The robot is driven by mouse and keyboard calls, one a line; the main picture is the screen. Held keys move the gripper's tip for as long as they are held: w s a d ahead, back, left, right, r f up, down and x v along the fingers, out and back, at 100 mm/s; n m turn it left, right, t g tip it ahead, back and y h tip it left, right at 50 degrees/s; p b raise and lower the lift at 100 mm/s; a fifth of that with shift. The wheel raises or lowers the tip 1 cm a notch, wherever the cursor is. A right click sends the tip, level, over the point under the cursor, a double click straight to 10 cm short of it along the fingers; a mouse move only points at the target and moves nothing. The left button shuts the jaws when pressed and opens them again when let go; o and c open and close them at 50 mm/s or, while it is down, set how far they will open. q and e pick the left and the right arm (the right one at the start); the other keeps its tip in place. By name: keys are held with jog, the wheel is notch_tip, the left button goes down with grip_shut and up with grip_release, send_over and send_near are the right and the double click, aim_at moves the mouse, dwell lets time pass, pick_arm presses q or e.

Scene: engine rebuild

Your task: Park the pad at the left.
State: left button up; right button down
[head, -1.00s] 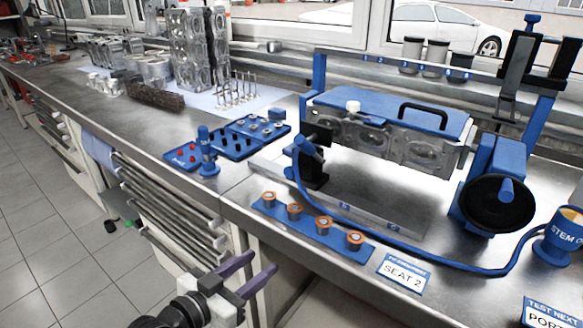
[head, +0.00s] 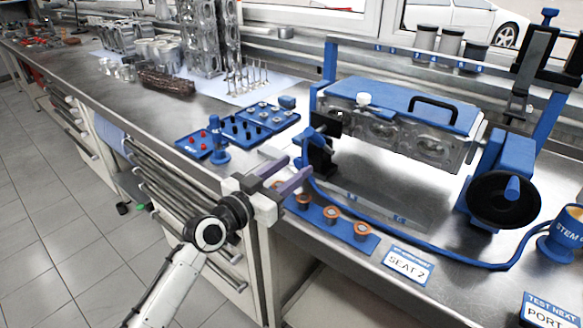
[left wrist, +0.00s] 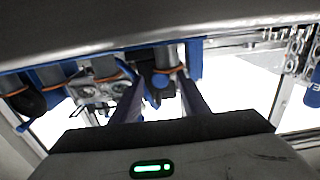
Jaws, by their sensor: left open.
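I cannot tell for sure which part is the pad. A blue slab with a black handle (head: 400,101) lies on top of the grey cylinder head (head: 400,143) in the blue frame. A black block with a blue knob (head: 318,150) stands at the frame's left end, and a blue hose (head: 400,245) runs from near it to the right. My left gripper (head: 299,167) is open, its purple fingers close to this block and above the left end of the cup rail. In the left wrist view, a blue pointed part (left wrist: 153,92) shows between the fingers (left wrist: 160,84); contact is unclear. My right gripper is out of view.
A blue rail (head: 345,235) with copper-ringed cups lies along the bench edge, partly hidden by my gripper. Blue trays (head: 240,128) stand left of the frame. A "SEAT 2" card (head: 408,265) and black handwheel (head: 504,200) are to the right.

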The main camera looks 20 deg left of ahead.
pick_arm(q)
jog(key=shift+w+d, duration=0.1)
jog(key=shift+w, duration=0.1)
jog(key=shift+c, duration=0.3)
